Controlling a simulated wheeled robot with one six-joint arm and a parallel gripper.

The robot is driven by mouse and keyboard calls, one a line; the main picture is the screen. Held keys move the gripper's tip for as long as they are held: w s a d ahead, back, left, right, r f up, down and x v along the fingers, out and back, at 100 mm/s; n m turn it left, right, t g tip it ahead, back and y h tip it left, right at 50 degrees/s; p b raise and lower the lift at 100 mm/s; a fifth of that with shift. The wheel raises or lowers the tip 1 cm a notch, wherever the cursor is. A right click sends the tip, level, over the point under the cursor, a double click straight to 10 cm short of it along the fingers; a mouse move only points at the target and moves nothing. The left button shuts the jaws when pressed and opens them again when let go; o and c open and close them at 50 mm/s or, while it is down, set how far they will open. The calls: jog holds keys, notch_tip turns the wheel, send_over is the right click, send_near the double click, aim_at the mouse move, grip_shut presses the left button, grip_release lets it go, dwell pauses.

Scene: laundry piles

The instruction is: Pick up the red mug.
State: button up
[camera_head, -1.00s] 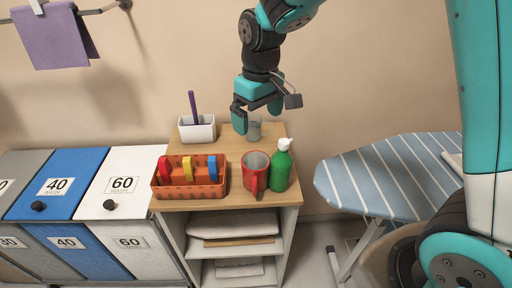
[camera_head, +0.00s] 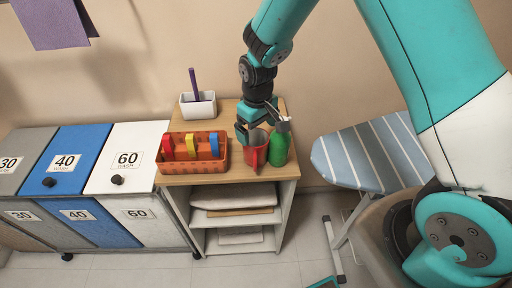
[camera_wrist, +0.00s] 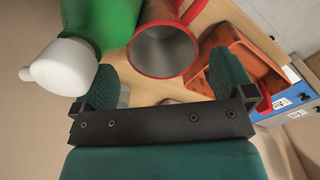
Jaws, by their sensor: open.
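The red mug (camera_head: 256,153) stands upright on the wooden top of a small shelf unit, with its handle toward the front. In the wrist view the mug (camera_wrist: 163,49) shows its open grey inside and red rim, ahead of the fingers. My gripper (camera_head: 256,132) is above and just behind the mug, hiding part of its rim. In the wrist view my gripper (camera_wrist: 172,85) has its two green fingers apart with nothing between them; the mug lies beyond the fingertips. I cannot tell whether a finger touches it.
A green bottle with a white pump (camera_head: 279,146) stands close to the mug's right. An orange basket (camera_head: 194,165) with coloured pegs is to its left. A white pot (camera_head: 198,106) is behind. The striped ironing board (camera_head: 362,158) is at the right, laundry bins (camera_head: 126,160) at the left.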

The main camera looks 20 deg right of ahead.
aim_at(256, 138)
jog(key=shift+w+a+f+p, duration=0.15)
jog(key=shift+f+p, duration=0.5)
jog(key=shift+f, duration=1.7)
jog(key=c, duration=1)
jog(key=shift+r, duration=0.1)
